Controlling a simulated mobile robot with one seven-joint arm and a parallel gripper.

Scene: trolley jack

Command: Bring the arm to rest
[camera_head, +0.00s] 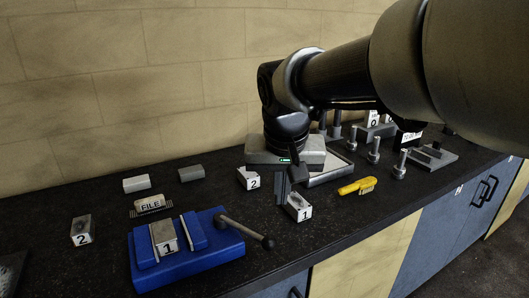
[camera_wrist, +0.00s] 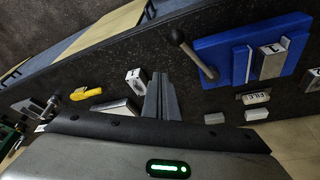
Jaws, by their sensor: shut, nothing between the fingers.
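My arm reaches in from the upper right of the head view and bends down over the dark bench. My gripper (camera_head: 282,200) points down, shut and empty, close to a small block labelled 1 (camera_head: 299,207) and a block labelled 2 (camera_head: 248,180). I cannot tell whether the fingertips touch the bench. In the wrist view my gripper's fingers (camera_wrist: 161,98) lie together with nothing between them. The block labelled 1 (camera_wrist: 136,79) shows beside them.
A blue vise (camera_head: 203,263) with a bar handle (camera_head: 243,229) holds another block labelled 1 at front left. A FILE sign (camera_head: 150,204) and grey blocks (camera_head: 191,174) stand behind. A yellow tool (camera_head: 357,186) and several bolts (camera_head: 374,150) are to the right. A wall closes the back.

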